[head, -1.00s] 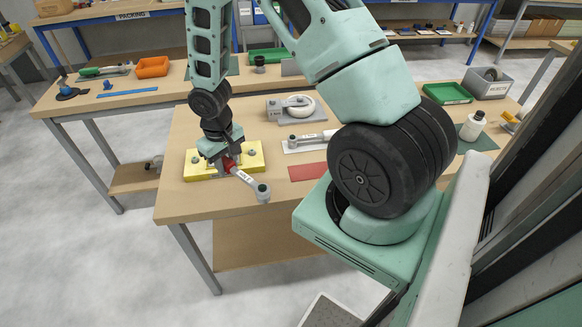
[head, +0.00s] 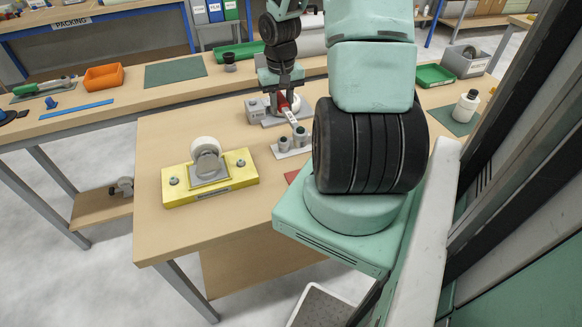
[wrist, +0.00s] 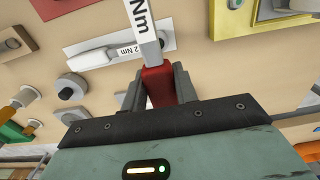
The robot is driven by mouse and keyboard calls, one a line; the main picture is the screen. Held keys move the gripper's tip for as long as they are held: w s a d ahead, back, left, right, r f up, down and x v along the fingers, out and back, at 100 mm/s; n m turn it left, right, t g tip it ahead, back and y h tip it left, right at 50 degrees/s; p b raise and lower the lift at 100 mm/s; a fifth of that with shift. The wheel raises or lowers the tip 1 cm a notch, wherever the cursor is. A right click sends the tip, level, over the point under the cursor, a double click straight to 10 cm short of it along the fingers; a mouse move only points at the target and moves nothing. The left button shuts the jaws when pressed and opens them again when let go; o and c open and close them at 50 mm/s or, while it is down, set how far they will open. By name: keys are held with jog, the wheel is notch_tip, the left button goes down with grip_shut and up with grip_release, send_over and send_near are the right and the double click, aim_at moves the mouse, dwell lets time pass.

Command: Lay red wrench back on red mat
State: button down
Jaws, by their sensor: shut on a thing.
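My gripper (head: 281,95) is shut on the red grip of the red wrench (head: 291,115). It holds the wrench above the table, behind the grey mat (head: 277,155), with the wrench's shaft pointing toward the front. In the wrist view the red wrench (wrist: 157,86) stands between the fingers (wrist: 158,80), its labelled shaft running out of the top. The red mat (head: 291,176) is mostly hidden by my arm in the head view. Its bare corner shows at the top left of the wrist view (wrist: 55,7), apart from the wrench.
Another wrench (wrist: 110,53) lies on the grey mat beside the red mat. A yellow block (head: 235,181) with a caster wheel (head: 206,150) stands at the left. A grey fixture (head: 254,108) stands behind. The table's front left is clear.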

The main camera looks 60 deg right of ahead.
aim_at(283, 140)
notch_tip(283, 140, down, 10)
jog(key=shift+r, duration=0.2)
dwell(0.3)
